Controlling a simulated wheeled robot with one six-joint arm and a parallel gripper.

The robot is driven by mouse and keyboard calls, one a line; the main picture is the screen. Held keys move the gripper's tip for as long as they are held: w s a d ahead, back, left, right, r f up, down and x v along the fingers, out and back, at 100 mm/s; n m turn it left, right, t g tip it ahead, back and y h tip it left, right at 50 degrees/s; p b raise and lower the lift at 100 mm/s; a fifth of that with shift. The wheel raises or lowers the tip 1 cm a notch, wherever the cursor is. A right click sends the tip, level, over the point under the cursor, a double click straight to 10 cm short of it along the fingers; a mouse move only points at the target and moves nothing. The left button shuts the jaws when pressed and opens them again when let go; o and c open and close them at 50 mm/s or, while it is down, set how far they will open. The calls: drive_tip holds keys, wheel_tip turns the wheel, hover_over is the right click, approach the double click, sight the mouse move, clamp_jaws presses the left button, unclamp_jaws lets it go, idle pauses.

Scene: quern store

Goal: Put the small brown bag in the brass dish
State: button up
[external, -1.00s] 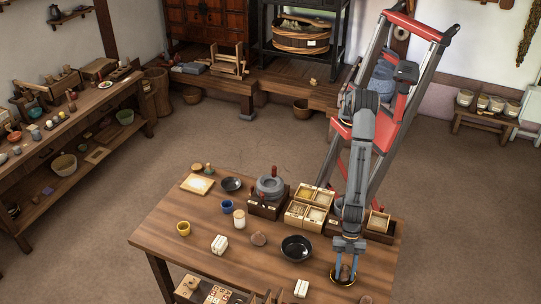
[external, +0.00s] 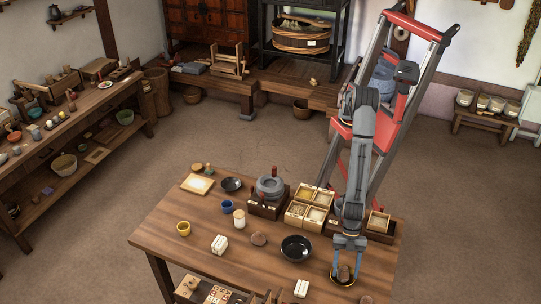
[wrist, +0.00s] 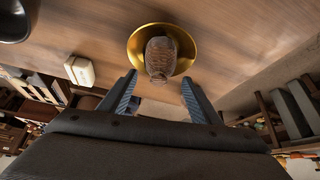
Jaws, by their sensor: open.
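The small brown bag (wrist: 160,58) sits in the brass dish (wrist: 136,46) in the wrist view, with the dish's gold rim showing around it. In the external view the bag (external: 344,273) and the dish (external: 333,279) are at the table's near right. My gripper (wrist: 160,90) is open, with its two blue fingers apart on either side, and the bag lies beyond the fingertips between them. In the external view my gripper (external: 346,268) is right at the dish. The fingers do not appear to touch the bag.
A black bowl (external: 296,248) stands left of the dish, and a white bundle (external: 301,288) lies in front. Wooden boxes (external: 308,214) and a grey quern (external: 270,188) stand behind.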

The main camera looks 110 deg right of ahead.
drive_tip(key=v, duration=1.1)
drive_tip(key=shift+s, duration=0.1)
drive_tip(key=w+d+r+m+h, duration=0.1)
drive_tip(key=w+d+r+m, duration=0.15)
drive_tip(key=d, duration=0.85)
drive_tip(key=w+d+r+m+h, duration=0.1)
drive_tip(key=w+d, duration=0.3)
drive_tip(key=d, duration=0.7)
drive_tip(key=w+d+r+m+h, duration=0.1)
drive_tip(key=w+d+m, duration=0.15)
drive_tip(key=d, duration=0.85)
drive_tip(key=s+d+m+g+h, duration=0.1)
drive_tip(key=s+d, duration=0.4)
drive_tip(key=d, duration=0.7)
drive_tip(key=s+d+r+m+h, duration=0.1)
drive_tip(key=s+d+m, duration=0.3)
drive_tip(key=d, duration=0.9)
drive_tip(key=s, duration=0.2)
drive_tip(key=shift+s+r+m+g, duration=0.3)
drive_tip(key=shift+r+g, duration=0.05)
drive_tip(key=shift+g, duration=0.05)
